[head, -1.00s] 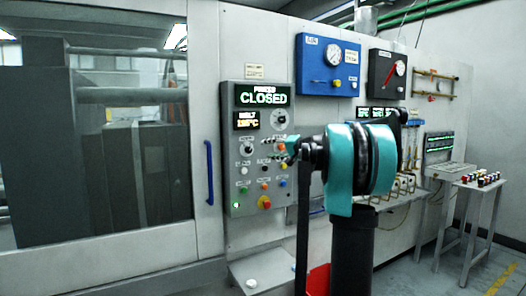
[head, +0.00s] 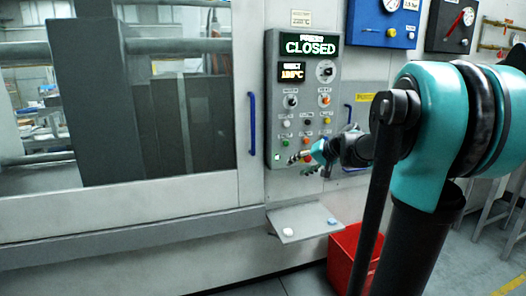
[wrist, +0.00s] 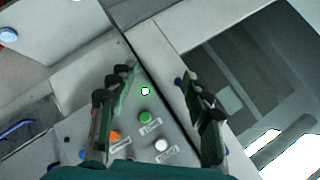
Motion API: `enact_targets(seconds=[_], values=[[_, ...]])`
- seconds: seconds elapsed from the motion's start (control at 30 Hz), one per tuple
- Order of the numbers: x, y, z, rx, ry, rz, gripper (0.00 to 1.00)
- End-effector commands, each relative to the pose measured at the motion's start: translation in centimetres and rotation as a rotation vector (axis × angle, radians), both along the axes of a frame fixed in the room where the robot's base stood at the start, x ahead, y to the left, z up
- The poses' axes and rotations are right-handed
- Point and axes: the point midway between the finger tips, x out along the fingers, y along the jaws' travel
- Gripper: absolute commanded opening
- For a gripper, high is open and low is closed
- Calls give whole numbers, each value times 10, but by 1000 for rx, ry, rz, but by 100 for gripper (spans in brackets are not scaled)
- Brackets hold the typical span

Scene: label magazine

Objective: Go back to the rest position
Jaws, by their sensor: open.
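My gripper (head: 306,162) shows small in the head view, in front of the lower part of the grey control panel (head: 272,105). In the wrist view my gripper (wrist: 157,78) is open, with its two dark green fingers wide apart and nothing between them. Beyond the fingers lie a green button (wrist: 146,117), a white button (wrist: 161,144), an orange button (wrist: 115,135) and a small lit lamp (wrist: 145,91). I cannot tell whether a fingertip touches the panel. The panel's display (head: 310,46) reads CLOSED.
A small shelf (head: 305,228) below the panel bears a white piece (head: 288,232) and a bluish piece (head: 332,221). A red bin (head: 342,262) stands on the floor beside it. A large windowed door (head: 120,198) with a blue handle (head: 252,123) is at the left.

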Motion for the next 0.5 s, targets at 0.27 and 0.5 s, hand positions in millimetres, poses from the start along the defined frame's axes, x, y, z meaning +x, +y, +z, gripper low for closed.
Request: enact_targets(seconds=[0.27,0.5], values=[[-144,3,-133,-323,147,51,49],[-252,-27,-217,-583,228,54,49]])
